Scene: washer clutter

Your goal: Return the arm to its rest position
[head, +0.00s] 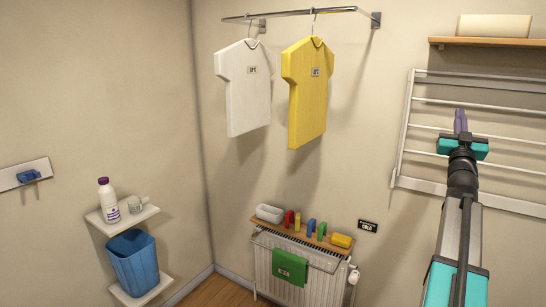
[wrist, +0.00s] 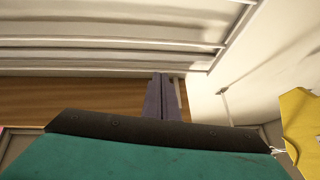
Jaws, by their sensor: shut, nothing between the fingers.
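My gripper (head: 460,121) is at the right in the head view, raised in front of the wall drying rack. Its two purple fingers are together with nothing between them. The fingers (wrist: 161,97) also show closed in the wrist view, above the dark edge of the teal gripper body. My arm reaches up from the bottom right of the head view.
The drying rack (head: 402,130) is behind my gripper, below a wooden shelf (head: 500,42). A white shirt (head: 243,88) and a yellow shirt (head: 307,92) hang from a rail. A radiator (head: 290,285) with a topped shelf stands below. Open space lies left of my arm.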

